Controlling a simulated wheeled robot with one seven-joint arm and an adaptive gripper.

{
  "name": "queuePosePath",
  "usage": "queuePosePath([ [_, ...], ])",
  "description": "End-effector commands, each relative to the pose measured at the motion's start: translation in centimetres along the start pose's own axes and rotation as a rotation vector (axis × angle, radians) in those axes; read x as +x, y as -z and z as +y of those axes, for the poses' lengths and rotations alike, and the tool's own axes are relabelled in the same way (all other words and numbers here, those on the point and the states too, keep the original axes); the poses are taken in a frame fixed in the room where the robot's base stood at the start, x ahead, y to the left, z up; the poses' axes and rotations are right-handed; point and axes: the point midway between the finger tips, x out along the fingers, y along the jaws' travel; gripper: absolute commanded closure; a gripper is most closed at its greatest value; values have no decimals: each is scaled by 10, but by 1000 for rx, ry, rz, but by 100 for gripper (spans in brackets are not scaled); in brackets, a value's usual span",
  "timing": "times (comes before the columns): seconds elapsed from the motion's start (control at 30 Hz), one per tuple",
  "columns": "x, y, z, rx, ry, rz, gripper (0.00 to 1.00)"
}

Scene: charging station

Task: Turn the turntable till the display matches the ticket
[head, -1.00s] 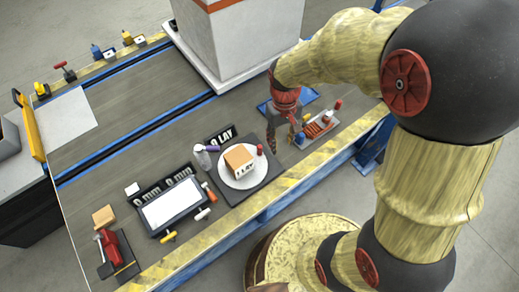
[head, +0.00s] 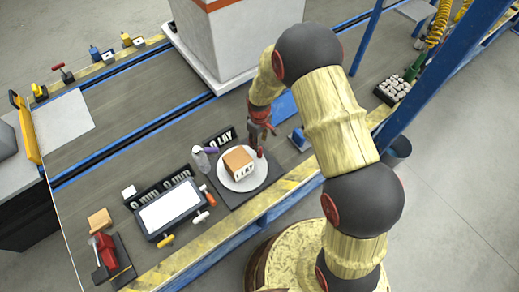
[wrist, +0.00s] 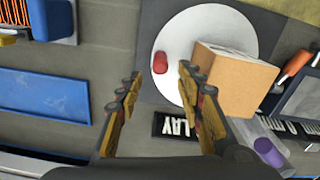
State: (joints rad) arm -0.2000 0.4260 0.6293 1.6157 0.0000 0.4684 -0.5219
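The turntable is a round white disc (head: 229,181) on a dark square base, and it also shows in the wrist view (wrist: 222,20). A box (head: 238,160) with a tan top and a printed white side stands on the disc. A small red knob (wrist: 160,62) sits near the disc's edge. My gripper (head: 260,143) is over the disc's far right side. In the wrist view its fingers (wrist: 158,76) are apart, with the red knob beyond the gap and nothing held. A white-faced panel (head: 169,208) lies left of the turntable; I cannot read any ticket.
A black sign (head: 219,138) with partly readable white letters lies behind the turntable. A purple-capped bottle (head: 201,157) and several small tools stand close to its left. A tall white-grey block (head: 235,40) rises behind.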

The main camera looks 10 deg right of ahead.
Motion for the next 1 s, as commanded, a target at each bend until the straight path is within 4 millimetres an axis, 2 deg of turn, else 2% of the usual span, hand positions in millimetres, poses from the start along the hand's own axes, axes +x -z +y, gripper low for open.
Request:
queuePosePath([
  [0.2,36,-1,-1,1,2,-3,63],
  [0.4,62,-1,-1,2,2,-3,63],
  [0.73,65,-1,0,2,1,-1,63],
  [1.0,65,-1,0,2,1,-2,79],
])
